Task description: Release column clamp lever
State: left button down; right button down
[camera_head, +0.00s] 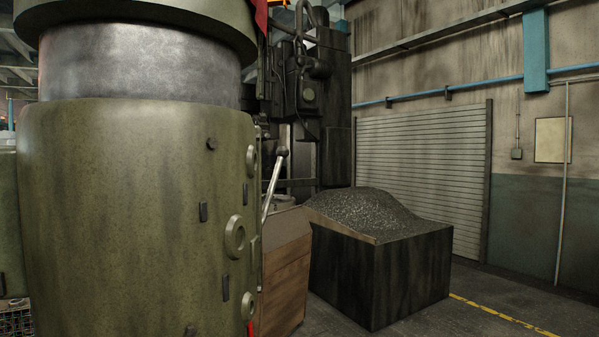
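A large green column (130,210) fills the left of the head view, with a bare metal band (140,65) above its lower sleeve. A metal lever (270,190) with a round knob stands at the column's right side, tilted with its top to the right. The lever's lower end is close to the column's edge, and I cannot tell how it is attached. Round bosses (235,237) sit along the column's right side. Neither of my grippers is in view.
A brown box (286,285) stands right beside the column. Behind it is a dark bin (385,278) heaped with metal chips. A dark machine (315,95) stands behind. A roller shutter (420,180) is on the back wall. Floor with a yellow line (495,312) is clear at right.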

aim_at(282, 152)
jog(key=i+l, duration=0.3)
jog(key=i, duration=0.15)
jog(key=i+l+z, duration=0.15)
jog(key=i+l, duration=0.45)
jog(key=i, duration=0.3)
jog(key=i+l+z, duration=0.1)
jog(key=i+l, duration=0.2)
jog(key=i, duration=0.2)
